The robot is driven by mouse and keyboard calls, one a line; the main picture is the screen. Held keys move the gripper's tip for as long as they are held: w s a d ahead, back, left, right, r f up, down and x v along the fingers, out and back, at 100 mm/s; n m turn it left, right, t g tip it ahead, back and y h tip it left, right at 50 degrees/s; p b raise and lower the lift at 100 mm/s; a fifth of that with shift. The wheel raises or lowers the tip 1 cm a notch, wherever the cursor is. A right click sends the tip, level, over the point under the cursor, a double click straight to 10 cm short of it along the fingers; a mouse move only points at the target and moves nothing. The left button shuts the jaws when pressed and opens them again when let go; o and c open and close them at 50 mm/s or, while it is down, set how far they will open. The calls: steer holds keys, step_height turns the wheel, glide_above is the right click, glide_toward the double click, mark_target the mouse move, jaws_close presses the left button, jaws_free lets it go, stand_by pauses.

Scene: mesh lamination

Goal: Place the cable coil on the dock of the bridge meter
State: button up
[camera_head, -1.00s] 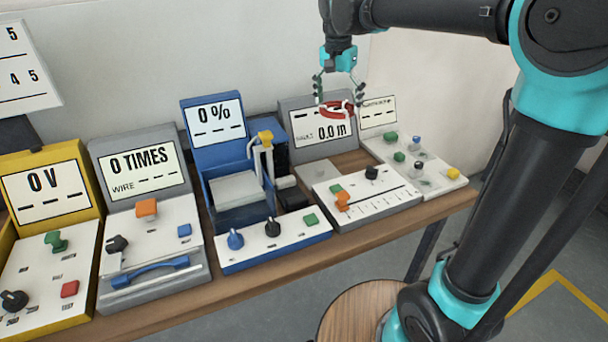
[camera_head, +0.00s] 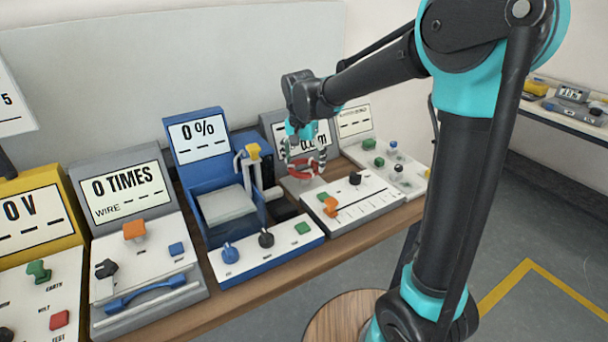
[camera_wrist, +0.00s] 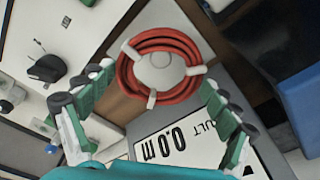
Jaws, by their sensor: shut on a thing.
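The cable coil (camera_head: 303,169) is a red ring in the head view. In the wrist view the coil (camera_wrist: 187,89) shows a pale hub and short white spokes. My gripper (camera_head: 304,160) is shut on it, with a finger on either side of the coil in the wrist view. The bridge meter (camera_head: 362,200) has a white sloping panel and a screen reading 0.0 m, partly behind my gripper. Its grey dock (camera_head: 291,185) lies behind the panel's left end. The coil is over or close to the dock; I cannot tell whether they touch.
A blue tester (camera_head: 194,180) with a 0 % screen and a yellow-topped lever (camera_head: 253,150) stands close on the left. A grey tester (camera_head: 150,268) and a yellow one (camera_head: 66,205) stand further left. Another white panel (camera_head: 395,165) adjoins on the right.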

steer(key=shift+f, duration=2.25)
steer(key=o, duration=1)
steer(key=shift+f, duration=0.15)
step_height(320, 180, up, 12)
steer(key=s, duration=0.1)
steer(key=shift+s+a, duration=0.15)
steer(key=shift+a, duration=0.1)
